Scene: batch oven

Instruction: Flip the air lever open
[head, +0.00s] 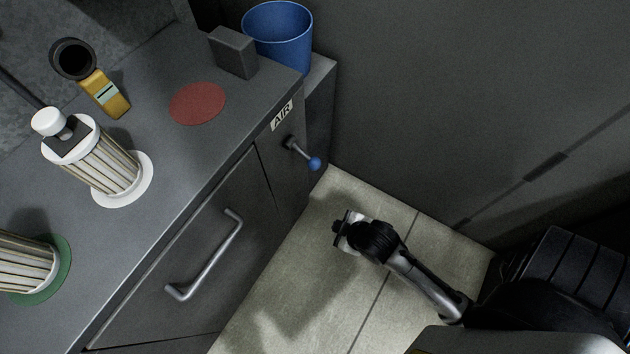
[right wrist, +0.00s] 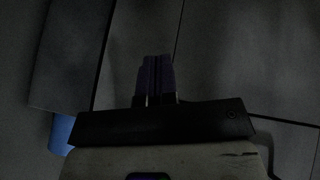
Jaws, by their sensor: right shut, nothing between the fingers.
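The air lever (head: 303,154) sticks out from the front of the grey cabinet, just under the white AIR label (head: 282,115). It has a short metal rod with a blue ball knob (head: 314,164) at its end, pointing down and to the right. My right gripper (head: 341,228) is in front of the cabinet, below and to the right of the knob and apart from it. In the right wrist view the right gripper (right wrist: 157,64) has its fingers together with nothing between them. My left gripper is not in view.
The cabinet has a door with a metal handle (head: 206,258). On its top are a red disc (head: 198,103), a grey block (head: 233,53), a yellow handheld device (head: 105,92) and striped cylinders (head: 104,165). A blue bin (head: 278,38) stands behind. Tiled floor (head: 290,270) is clear.

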